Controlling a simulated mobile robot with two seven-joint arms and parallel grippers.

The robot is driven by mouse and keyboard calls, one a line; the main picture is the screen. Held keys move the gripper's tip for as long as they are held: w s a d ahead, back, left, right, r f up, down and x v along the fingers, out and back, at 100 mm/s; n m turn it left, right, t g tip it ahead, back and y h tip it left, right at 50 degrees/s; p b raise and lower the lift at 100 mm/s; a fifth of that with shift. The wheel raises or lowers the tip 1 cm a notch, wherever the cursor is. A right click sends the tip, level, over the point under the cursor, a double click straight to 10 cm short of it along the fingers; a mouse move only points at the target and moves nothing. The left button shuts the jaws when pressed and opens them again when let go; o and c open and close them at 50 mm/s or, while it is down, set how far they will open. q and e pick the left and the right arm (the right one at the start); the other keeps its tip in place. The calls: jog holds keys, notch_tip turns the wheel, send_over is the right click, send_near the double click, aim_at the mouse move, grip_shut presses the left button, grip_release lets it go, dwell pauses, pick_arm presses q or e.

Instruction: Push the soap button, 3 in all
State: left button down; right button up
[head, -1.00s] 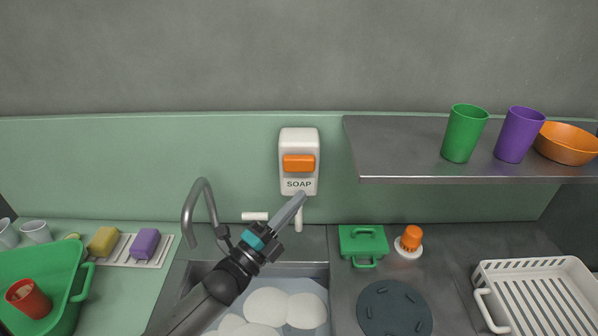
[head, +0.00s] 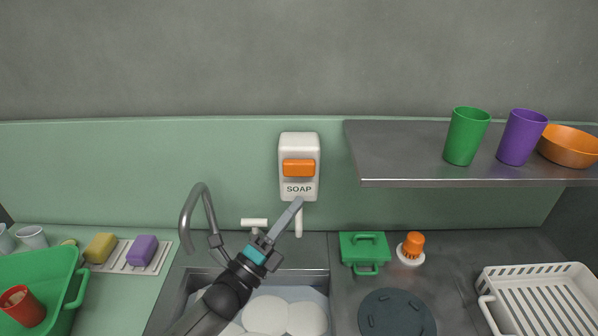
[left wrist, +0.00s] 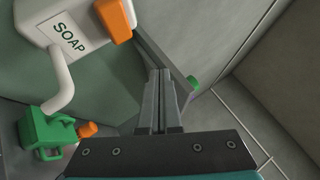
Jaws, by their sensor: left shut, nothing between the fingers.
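The white soap dispenser (head: 299,145) is fixed to the wall above the sink, with an orange soap button (head: 299,168) on its front and a spout below. In the left wrist view the dispenser (left wrist: 62,18) and its orange button (left wrist: 113,20) show at the upper left. My left gripper (head: 299,200) is shut and empty. Its tips are just below the dispenser in the head view, under the SOAP label, and apart from the button. In the left wrist view my left gripper (left wrist: 165,80) points up the picture, to the right of the dispenser. My right gripper is not in view.
The curved faucet (head: 203,205) stands left of my arm, over a sink (head: 322,278) holding white plates. A green box (head: 365,252) and an orange-topped item (head: 412,247) stand right of the sink. A shelf (head: 400,160) with cups juts out at the right.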

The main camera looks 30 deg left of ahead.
pick_arm(q)
jog(key=b, duration=0.4)
send_near(301, 169)
jog(key=w+d+r, duration=0.3)
jog(key=shift+w+a+r+b, duration=0.1)
jog(key=shift+w+a+b, duration=0.15)
jog(key=shift+w+b, duration=0.35)
jog(key=shift+w, duration=0.2)
dwell(1.1)
jog(key=shift+w+a, duration=0.15)
jog(key=shift+w, duration=0.1)
jog(key=shift+w+a+b, duration=0.35)
jog(key=shift+w+b, duration=0.35)
jog(key=shift+b, duration=0.1)
dwell(0.8)
dwell(0.4)
jog(key=shift+s+d+p, duration=0.25)
jog(key=shift+s+p, duration=0.2)
jog(key=shift+s, duration=0.1)
jog(key=shift+s+d+p, duration=0.25)
jog(key=shift+s+p, duration=0.15)
jog(key=shift+s, duration=0.15)
